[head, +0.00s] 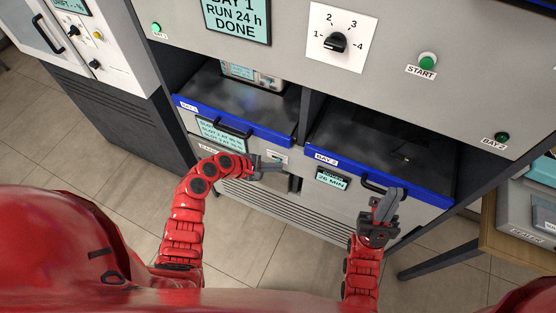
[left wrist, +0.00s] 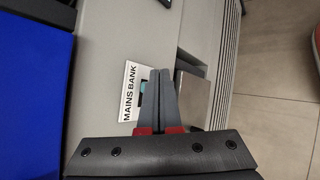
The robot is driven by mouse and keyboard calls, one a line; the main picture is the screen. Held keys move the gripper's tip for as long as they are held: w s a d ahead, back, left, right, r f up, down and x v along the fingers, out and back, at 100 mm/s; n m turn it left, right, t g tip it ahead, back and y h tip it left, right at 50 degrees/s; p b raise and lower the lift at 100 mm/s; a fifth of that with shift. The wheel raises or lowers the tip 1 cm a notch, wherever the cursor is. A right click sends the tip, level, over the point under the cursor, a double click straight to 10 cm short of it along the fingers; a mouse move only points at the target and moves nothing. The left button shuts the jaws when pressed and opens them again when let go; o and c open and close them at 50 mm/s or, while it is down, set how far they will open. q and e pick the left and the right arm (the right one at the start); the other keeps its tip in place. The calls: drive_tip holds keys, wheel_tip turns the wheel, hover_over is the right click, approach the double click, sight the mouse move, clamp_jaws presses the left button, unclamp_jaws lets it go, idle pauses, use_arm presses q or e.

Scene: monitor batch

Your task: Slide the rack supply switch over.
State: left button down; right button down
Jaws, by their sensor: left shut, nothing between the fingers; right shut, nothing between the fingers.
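No label reading "rack supply" is legible. A white label reading MAINS BANK (left wrist: 130,92) is on the grey lower panel, with a small teal patch beside it, partly hidden by my fingers. A grey metal block (left wrist: 193,102) sits in a dark recess just right of the fingers; I cannot tell whether it is the switch. The recess (head: 295,183) also shows in the head view, below the white label (head: 278,157). My left gripper (head: 282,167) is shut and empty in front of this panel; its fingertips show in the left wrist view (left wrist: 160,72). My right gripper (head: 389,194) is shut and empty near the bay 2 handle.
Two blue-edged bay trays (head: 235,122) (head: 380,166) sit above the panel. Dark handles and small displays (head: 332,179) are on the drawer fronts. A dial (head: 336,43) and green START button (head: 428,61) are higher up. A wooden table (head: 500,232) stands at right.

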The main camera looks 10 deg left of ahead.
use_arm(q)
drive_tip(key=shift+w+a, duration=0.25)
drive_tip(key=shift+a, duration=0.65)
idle(0.4)
drive_tip(key=shift+s+d, duration=0.1)
drive_tip(key=shift+d, duration=0.15)
idle(0.4)
drive_tip(key=s+a+r+p, duration=0.1)
drive_tip(key=s+p, duration=0.3)
drive_tip(key=s, duration=0.1)
drive_tip(key=shift+s+a, duration=0.2)
drive_tip(key=shift+s, duration=0.2)
idle(0.6)
